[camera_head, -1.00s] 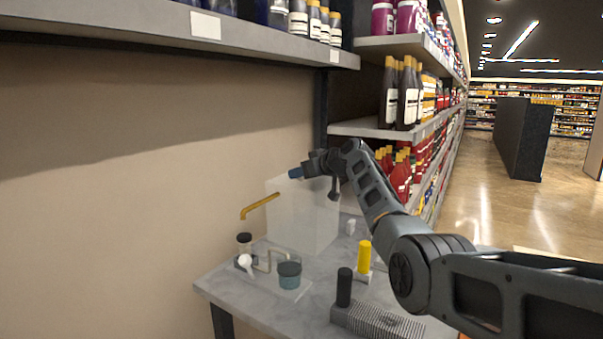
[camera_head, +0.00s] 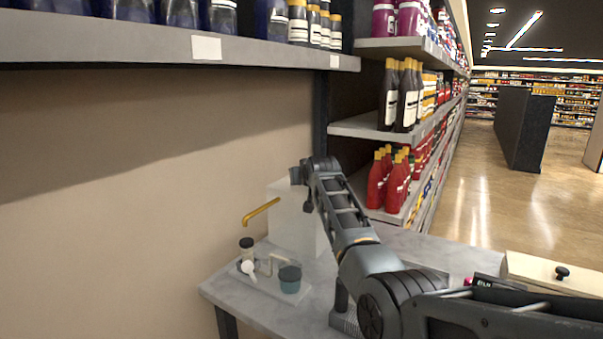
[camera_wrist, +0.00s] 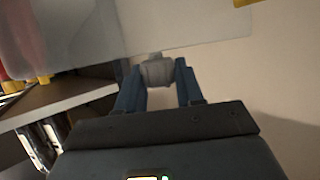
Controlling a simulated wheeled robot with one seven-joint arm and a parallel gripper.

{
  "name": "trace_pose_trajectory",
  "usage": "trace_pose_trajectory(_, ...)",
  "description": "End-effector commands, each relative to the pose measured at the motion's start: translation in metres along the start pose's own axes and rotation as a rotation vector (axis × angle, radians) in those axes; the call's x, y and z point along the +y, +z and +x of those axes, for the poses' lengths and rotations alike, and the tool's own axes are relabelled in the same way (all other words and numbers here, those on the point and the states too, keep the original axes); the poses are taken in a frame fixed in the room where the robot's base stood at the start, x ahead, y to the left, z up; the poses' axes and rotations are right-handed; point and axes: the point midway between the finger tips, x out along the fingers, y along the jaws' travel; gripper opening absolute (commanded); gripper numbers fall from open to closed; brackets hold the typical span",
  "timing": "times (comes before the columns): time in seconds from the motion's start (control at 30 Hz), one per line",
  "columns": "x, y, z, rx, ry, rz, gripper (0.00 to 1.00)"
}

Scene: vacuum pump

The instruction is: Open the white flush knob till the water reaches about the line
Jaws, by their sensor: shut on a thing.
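A pale translucent tank (camera_head: 290,222) stands at the back of the grey table, with a yellow pipe (camera_head: 262,211) out of its left side. My gripper (camera_wrist: 156,68) has its two blue fingers shut on a small grey-white knob (camera_wrist: 158,74), at the edge of the tank's pale wall (camera_wrist: 190,28) in the wrist view. In the head view my wrist is at the tank's top right, and my arm hides the fingertips and the knob. I cannot make out a water level or a line on the tank.
A tray (camera_head: 268,285) on the table holds a small dark-capped jar (camera_head: 246,247), a white round part (camera_head: 248,267) and a teal jar with a dark lid (camera_head: 290,280). Shelves of bottles (camera_head: 404,96) stand behind. A pale box (camera_head: 550,278) with a black knob is at right.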

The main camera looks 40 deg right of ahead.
Motion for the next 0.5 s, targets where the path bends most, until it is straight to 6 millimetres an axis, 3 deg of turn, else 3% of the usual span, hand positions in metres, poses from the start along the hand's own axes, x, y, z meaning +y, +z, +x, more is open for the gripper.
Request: trace_pose_trajectory(0.5,-0.0004,-0.0014,0.0002,0.004,0.137,0.058,0.06)
